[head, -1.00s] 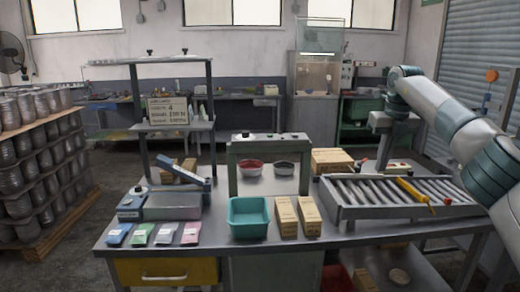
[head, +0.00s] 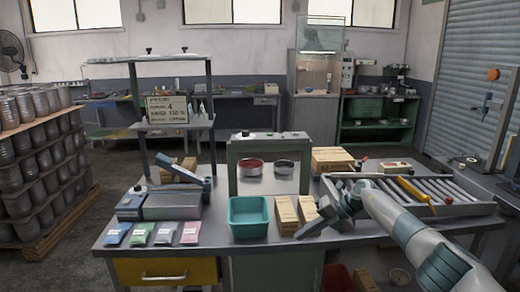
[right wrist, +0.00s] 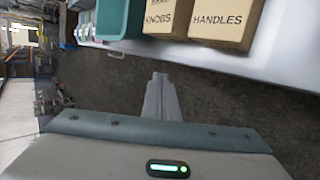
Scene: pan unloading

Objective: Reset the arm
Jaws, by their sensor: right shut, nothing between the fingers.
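My right arm reaches in from the lower right of the head view. Its gripper (head: 304,233) is over the table's front edge, just beside the right-hand carton (head: 308,208). In the right wrist view the fingers (right wrist: 160,78) are together with nothing between them, above the dark floor. The cartons labelled knobs (right wrist: 165,20) and handles (right wrist: 222,22) lie beyond the fingertips in that view, apart from them. My left gripper is not in view.
A teal bin (head: 248,218) stands left of the cartons. A roller conveyor (head: 455,195) lies partly behind my right arm. Several coloured packets lie at the table's left front.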

